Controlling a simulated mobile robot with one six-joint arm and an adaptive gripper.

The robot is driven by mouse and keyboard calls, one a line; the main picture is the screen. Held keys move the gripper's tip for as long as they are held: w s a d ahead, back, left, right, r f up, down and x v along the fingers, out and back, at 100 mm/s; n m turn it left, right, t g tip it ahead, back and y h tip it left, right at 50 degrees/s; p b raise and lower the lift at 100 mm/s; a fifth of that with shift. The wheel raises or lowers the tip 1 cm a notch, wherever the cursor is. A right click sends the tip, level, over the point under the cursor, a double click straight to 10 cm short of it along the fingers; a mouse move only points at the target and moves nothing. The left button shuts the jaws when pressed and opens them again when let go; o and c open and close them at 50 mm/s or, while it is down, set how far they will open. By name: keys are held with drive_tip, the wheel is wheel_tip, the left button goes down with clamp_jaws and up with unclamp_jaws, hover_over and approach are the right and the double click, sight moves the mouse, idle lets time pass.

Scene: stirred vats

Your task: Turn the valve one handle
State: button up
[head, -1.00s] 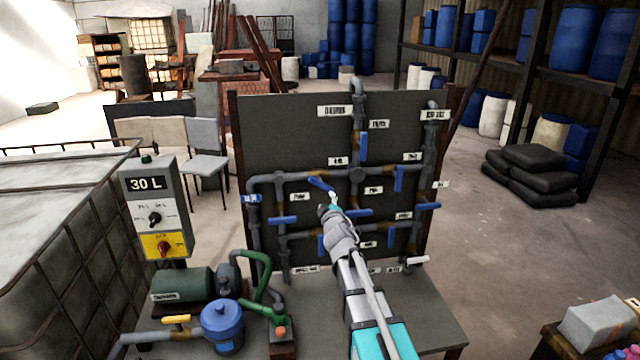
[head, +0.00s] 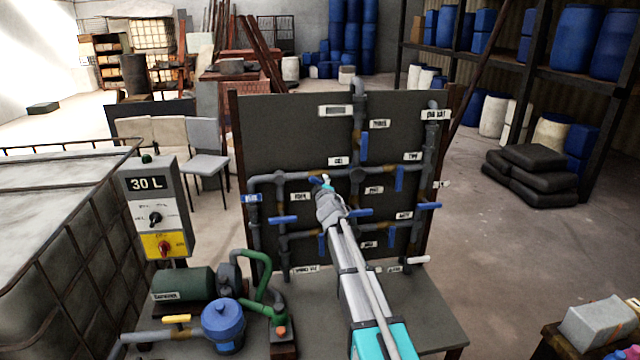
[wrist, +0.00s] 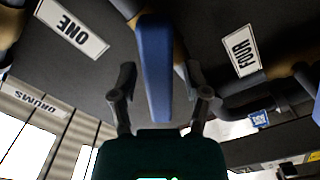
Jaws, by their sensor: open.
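A blue lever handle (wrist: 154,70) fills the middle of the wrist view, between a white label reading ONE (wrist: 72,27) and one reading FOUR (wrist: 241,50). My gripper (wrist: 160,82) is open, with one finger on each side of this handle. A gap shows beside the handle on both sides, and I cannot tell whether either finger touches it. In the head view a small part of the blue handle (head: 315,180) shows at the tip of my gripper (head: 325,183). My gripper and wrist hide the rest of it.
The grey valve board (head: 290,130) carries pipes and several other blue handles, including one at left (head: 283,219) and one above right (head: 363,146). A control box (head: 157,205) reading 30 L, a green pump (head: 183,284) and a blue-lidded pot (head: 222,318) stand at left.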

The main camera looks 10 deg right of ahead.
drive_tip(key=shift+w, duration=0.7)
clamp_jaws()
